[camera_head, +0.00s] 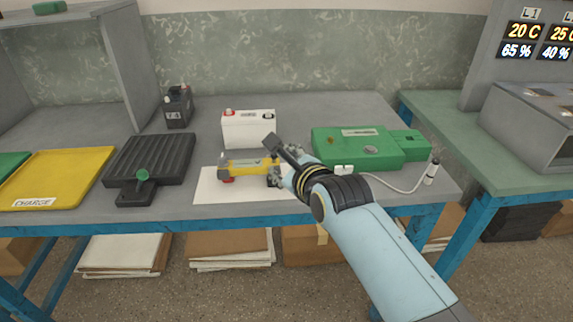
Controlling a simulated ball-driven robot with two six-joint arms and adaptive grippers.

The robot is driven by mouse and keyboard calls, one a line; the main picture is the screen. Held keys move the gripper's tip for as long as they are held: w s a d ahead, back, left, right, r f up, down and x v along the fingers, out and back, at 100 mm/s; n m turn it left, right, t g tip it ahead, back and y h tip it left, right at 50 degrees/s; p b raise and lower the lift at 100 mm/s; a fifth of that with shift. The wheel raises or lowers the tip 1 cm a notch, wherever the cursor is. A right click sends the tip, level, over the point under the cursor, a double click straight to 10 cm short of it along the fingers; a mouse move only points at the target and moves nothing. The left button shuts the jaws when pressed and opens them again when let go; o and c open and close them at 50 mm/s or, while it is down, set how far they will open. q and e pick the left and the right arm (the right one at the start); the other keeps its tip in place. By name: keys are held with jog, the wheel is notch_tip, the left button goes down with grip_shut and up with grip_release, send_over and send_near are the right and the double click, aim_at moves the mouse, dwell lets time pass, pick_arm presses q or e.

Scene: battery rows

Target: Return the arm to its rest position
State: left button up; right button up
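My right arm comes in from the lower right in the head view. My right gripper (271,163) is at the right end of a yellow tool (240,168) with dark ends. Its two dark fingers look spread apart, one beyond the tool and one at its near side. Whether they touch the tool cannot be told. The yellow tool lies on a white sheet (222,192) on the grey bench, and a small red part shows beneath its left end. The wrist hides part of the sheet's right side. My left gripper is not in view.
A white battery (248,131) stands just behind the yellow tool.

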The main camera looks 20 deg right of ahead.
jog(key=shift+s+r, duration=0.15)
jog(key=shift+s, duration=0.2)
jog(key=s+d+f+n+g+b, duration=0.1)
jog(key=s+d+f+n+g, duration=0.1)
jog(key=s+f, duration=0.7)
jog(key=s+d+f+n+g+b, duration=0.1)
jog(key=s+f+n+g+b, duration=0.3)
jog(key=f, duration=0.8)
jog(key=s+d+f+n+g+p, duration=0.1)
jog(key=s+d+f, duration=0.1)
jog(key=s+f, duration=0.75)
jog(key=s+d+f+n+g, duration=0.2)
jog(key=s+f+n, duration=0.3)
jog(key=s, duration=0.5)
jog(key=s+d+f+n+g+b, duration=0.1)
jog(key=s+d+f+n+g, duration=0.1)
jog(key=s+f+n, duration=0.4)
jog(key=s+d+f+n+g+h, duration=0.1)
jog(key=s+d+f+n, duration=0.2)
jog(key=s+n, duration=0.7)
jog(key=s+f, duration=0.2)
jog(key=s, duration=0.1)
jog(key=shift+s+f+n+g+b, duration=0.2)
jog(key=shift+s+n+g+b, duration=0.1)
jog(key=shift+s+n+g, duration=0.1)
